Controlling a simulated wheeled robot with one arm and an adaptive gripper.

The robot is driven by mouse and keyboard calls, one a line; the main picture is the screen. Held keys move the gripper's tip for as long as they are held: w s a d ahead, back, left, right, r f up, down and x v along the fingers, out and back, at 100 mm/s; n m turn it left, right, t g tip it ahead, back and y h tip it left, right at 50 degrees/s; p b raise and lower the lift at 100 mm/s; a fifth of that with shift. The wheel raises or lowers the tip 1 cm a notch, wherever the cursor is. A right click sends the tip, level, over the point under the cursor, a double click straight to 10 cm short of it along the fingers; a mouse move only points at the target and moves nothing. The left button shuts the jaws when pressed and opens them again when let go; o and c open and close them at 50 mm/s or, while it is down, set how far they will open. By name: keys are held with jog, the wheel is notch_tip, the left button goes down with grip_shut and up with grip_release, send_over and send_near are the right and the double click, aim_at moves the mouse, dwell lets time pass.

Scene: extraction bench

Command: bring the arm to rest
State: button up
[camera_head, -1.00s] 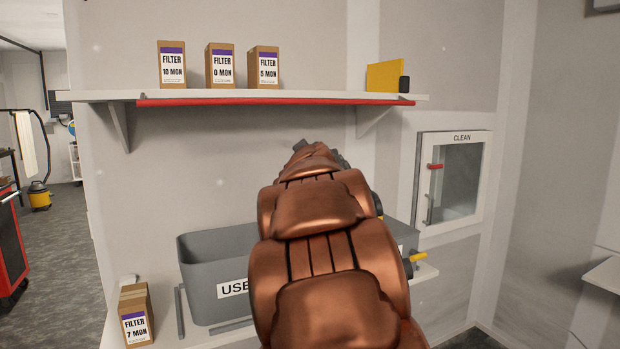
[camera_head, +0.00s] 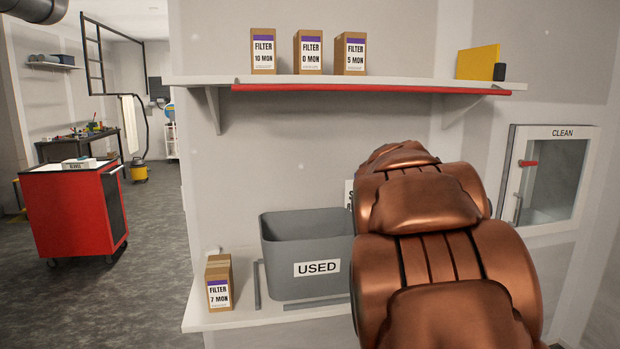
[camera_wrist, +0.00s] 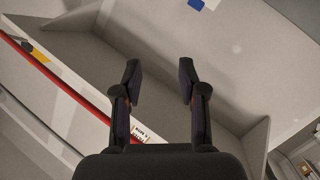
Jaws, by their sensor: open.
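My copper-coloured arm (camera_head: 425,230) rises from the bottom right of the head view and reaches toward the wall below the shelf. It hides my gripper in that view. In the wrist view my gripper (camera_wrist: 160,80) has its two dark fingers well apart, with nothing held between them. A red strip (camera_wrist: 82,88) runs diagonally at the left of the wrist view. A small printed label (camera_wrist: 150,133) shows between the finger bases, partly hidden by the gripper body.
The red-edged shelf (camera_head: 225,81) bears filter boxes (camera_head: 308,52) and a yellow block (camera_head: 478,62). Below are the grey USED bin (camera_head: 285,245) and the 7 MON filter box (camera_head: 219,270). The CLEAN cabinet (camera_head: 545,180) is at right, a red cart (camera_head: 65,205) at left. Floor (camera_head: 150,230) between is clear.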

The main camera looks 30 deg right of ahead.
jog(key=s+a+f+g+y, duration=0.35)
jog(key=s+a+f, duration=0.25)
jog(key=a+f, duration=0.55)
jog(key=s+a+f+g+y, duration=0.35)
jog(key=s+a+f, duration=0.25)
jog(key=a+f, duration=0.5)
jog(key=s+a+f+g+y, duration=0.1)
jog(key=s+a+f+g, duration=0.1)
jog(key=s+a+f, duration=0.2)
jog(key=s+a+f+n+g+y, duration=0.1)
jog(key=s+a+f, duration=0.3)
jog(key=s, duration=0.6)
jog(key=s+a+f+n+g+y, duration=0.1)
jog(key=s+a+f+g+y, duration=0.1)
jog(key=s+a, duration=0.5)
notch_tip(320, 180, down, 2)
jog(key=shift+s+a+g, duration=0.15)
jog(key=shift+s+g, duration=0.3)
jog(key=shift+g, duration=0.05)
